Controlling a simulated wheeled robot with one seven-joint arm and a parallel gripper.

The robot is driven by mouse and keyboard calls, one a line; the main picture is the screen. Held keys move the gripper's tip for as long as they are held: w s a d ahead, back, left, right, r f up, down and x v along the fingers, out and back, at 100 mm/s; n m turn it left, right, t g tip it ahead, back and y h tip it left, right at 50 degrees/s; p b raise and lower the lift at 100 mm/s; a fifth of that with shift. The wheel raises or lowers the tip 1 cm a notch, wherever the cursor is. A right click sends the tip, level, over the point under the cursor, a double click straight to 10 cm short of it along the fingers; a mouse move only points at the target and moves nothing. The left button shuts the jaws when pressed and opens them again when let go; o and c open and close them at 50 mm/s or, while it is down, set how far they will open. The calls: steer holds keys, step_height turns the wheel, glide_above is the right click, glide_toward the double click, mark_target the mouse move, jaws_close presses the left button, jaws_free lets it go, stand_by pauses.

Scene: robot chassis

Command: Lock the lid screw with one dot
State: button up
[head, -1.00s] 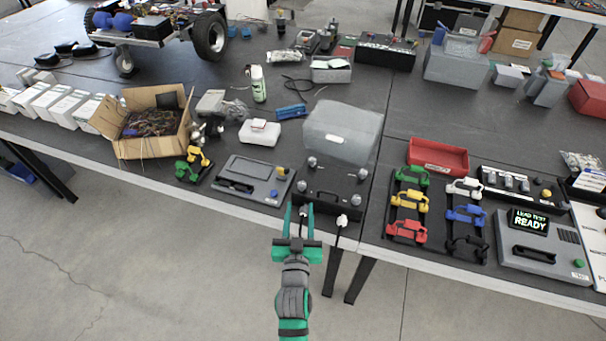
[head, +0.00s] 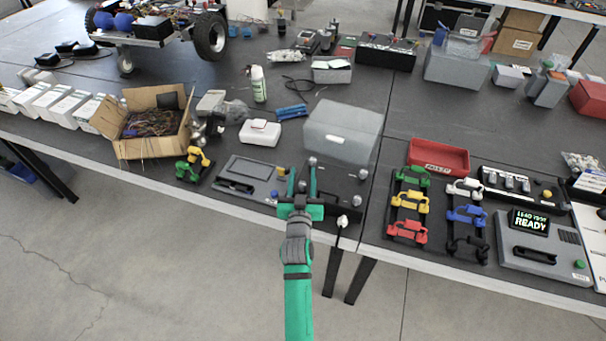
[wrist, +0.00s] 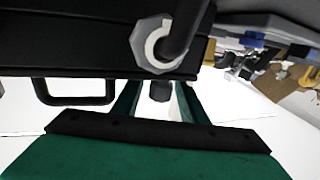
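The black box (head: 342,187) lies at the table's front edge, with several silver-topped screw knobs on its lid, such as a far-left knob (head: 312,161), a far-right knob (head: 363,173) and a right-side knob (head: 355,198). I cannot make out dots on any of them. My gripper (head: 302,172) is over the box's left part, with its two green fingers apart. In the wrist view a silver ring around a dark post (wrist: 158,45) is close, and a small dark stub (wrist: 160,92) shows between the fingers, with gaps on both sides. The fingertips are hidden behind the box edge there.
A grey panel box (head: 250,180) lies close on the left. A grey translucent bin (head: 343,132) stands behind the black box. A rack of coloured handles (head: 408,205) is to the right.

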steer(key=shift+w, duration=0.45)
jaws_close()
